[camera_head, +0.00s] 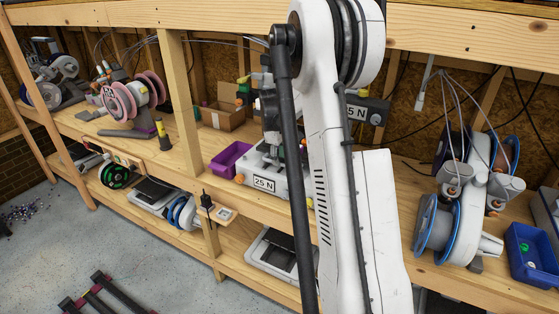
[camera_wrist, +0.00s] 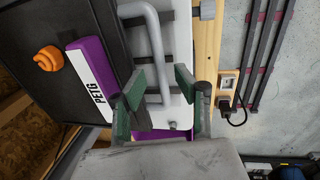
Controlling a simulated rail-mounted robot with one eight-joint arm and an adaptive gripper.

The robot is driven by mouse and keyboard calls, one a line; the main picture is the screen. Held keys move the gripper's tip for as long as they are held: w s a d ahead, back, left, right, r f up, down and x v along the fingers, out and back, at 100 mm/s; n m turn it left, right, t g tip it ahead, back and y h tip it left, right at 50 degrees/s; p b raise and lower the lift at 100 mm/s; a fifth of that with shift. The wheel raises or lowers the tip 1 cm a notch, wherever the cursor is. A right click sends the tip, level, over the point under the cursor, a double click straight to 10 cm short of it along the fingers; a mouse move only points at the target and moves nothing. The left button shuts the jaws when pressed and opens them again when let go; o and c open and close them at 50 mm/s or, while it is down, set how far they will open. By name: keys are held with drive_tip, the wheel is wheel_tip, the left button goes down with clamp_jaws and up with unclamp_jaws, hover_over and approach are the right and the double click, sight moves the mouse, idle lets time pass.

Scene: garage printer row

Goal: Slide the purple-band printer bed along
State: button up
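In the wrist view, a dark printer bed (camera_wrist: 50,110) fills the left side. A purple band (camera_wrist: 88,50) with a white "PETG" label (camera_wrist: 92,80) runs along its edge, and an orange printed piece (camera_wrist: 48,58) sits on it. A grey bar handle (camera_wrist: 157,50) stands beside the label. My gripper (camera_wrist: 160,88) is open, with its green-tipped fingers on either side of the handle's lower part; contact cannot be told. A purple strip (camera_wrist: 160,134) shows between the fingers.
A purple bin (camera_head: 229,158) and a cardboard box (camera_head: 223,116) are left of that printer. Printers with pink spools (camera_head: 118,104) and blue spools (camera_head: 433,227) stand along the bench. A blue bin (camera_head: 532,252) is far right.

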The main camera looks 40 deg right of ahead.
drive_tip(key=shift+d+f, duration=0.2)
drive_tip(key=shift+f, duration=0.8)
clamp_jaws()
